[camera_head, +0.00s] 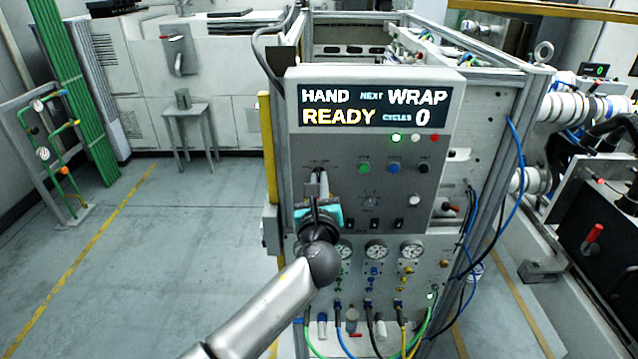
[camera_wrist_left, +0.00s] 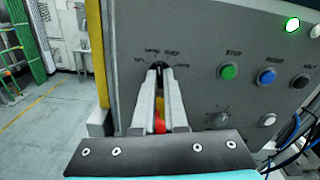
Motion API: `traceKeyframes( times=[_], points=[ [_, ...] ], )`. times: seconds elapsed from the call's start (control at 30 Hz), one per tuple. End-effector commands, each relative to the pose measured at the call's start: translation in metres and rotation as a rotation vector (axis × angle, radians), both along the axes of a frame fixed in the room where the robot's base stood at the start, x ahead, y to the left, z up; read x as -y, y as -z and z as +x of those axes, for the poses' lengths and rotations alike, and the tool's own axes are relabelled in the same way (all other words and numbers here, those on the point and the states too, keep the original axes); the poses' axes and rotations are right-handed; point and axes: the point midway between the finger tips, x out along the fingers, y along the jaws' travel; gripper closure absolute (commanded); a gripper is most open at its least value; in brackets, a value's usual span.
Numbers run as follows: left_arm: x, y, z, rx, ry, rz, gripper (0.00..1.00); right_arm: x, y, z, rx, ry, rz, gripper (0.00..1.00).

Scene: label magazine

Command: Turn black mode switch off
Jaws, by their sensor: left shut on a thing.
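The black mode switch (camera_wrist_left: 157,68) is at the upper left of the grey control panel (camera_head: 405,175), mostly hidden behind my fingertips. My left gripper (camera_head: 319,174) reaches to it from the front; in the left wrist view its two pale fingers (camera_wrist_left: 160,72) are closed around the knob. Small labels stand around the switch, too blurred to read surely. The knob's exact angle is hidden. The panel display (camera_head: 375,107) reads HAND, NEXT WRAP, READY, CYCLES 0. My right gripper is not in view.
Green (camera_wrist_left: 228,72), blue (camera_wrist_left: 266,76) and black (camera_wrist_left: 300,81) buttons sit right of the switch. A second dial (camera_head: 370,200) is below them, with small black toggles and gauges (camera_head: 377,250) lower down. Blue hoses hang at the panel's right.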

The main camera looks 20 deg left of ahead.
Motion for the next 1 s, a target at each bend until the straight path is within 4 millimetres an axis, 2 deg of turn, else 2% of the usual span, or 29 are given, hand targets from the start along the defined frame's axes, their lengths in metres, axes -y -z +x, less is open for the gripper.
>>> traceKeyframes(
  times=[0.6,1.0],
  points=[
    [0.000,0.002,0.000,0.161,0.000,-0.564,1.00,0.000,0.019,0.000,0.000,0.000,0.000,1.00],
    [0.000,0.001,0.000,0.240,0.000,-0.839,1.00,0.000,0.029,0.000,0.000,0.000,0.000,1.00]
  ],
)
